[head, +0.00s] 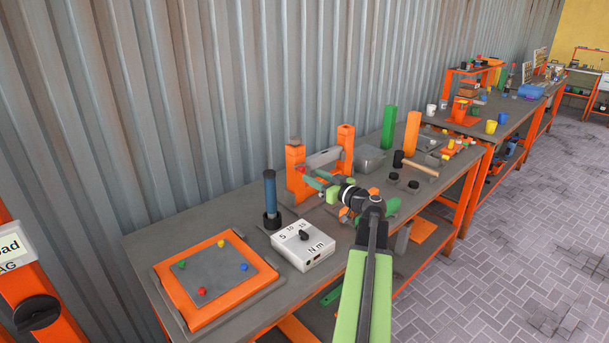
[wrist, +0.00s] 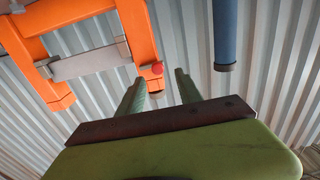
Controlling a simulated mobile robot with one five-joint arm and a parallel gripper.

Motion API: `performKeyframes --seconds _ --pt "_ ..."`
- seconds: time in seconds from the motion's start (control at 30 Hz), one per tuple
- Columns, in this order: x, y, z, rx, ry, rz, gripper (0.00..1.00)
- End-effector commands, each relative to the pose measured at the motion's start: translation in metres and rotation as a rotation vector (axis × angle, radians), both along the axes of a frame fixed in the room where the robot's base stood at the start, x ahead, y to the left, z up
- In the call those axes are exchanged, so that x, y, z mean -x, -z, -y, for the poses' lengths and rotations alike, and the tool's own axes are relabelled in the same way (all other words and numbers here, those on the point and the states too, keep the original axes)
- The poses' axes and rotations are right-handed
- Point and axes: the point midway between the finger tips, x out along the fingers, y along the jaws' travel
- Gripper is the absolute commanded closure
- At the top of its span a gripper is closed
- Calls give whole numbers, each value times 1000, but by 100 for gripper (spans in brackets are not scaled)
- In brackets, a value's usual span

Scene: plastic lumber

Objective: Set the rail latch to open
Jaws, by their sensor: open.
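The likely rail latch is an orange two-post frame (head: 296,176) with a grey bar (head: 323,157) between its posts, on the workbench against the wall. In the wrist view the orange frame (wrist: 140,30) and grey bar (wrist: 92,64) appear upper left, with a small red knob (wrist: 157,68) on or near the near post's end. My gripper (head: 316,180) is in front of the frame, its green fingers pointing toward it. In the wrist view my gripper (wrist: 158,82) is open and empty, the red knob just beyond the gap between the fingertips. I cannot tell the latch's setting.
A blue-handled cylinder (head: 270,195) and a white torque box (head: 302,246) stand left of my arm. An orange-rimmed tray (head: 190,312) lies at the near left. A hammer (head: 420,168), grey bin (head: 369,160) and green post (head: 389,126) are farther right.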

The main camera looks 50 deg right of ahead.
Motion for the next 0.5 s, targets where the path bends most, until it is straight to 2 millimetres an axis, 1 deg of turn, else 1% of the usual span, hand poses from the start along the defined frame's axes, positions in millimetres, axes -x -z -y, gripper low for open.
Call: performKeyframes --seconds 0.03,0.2,0.33,0.4,0.5 --pt "18 0 -3 0 4 0 58" --pt "66 0 -7 0 3 0 58" --pt "96 0 -8 0 3 0 58" --pt "107 0 -9 0 1 0 58" --pt "118 0 -9 0 0 0 58"
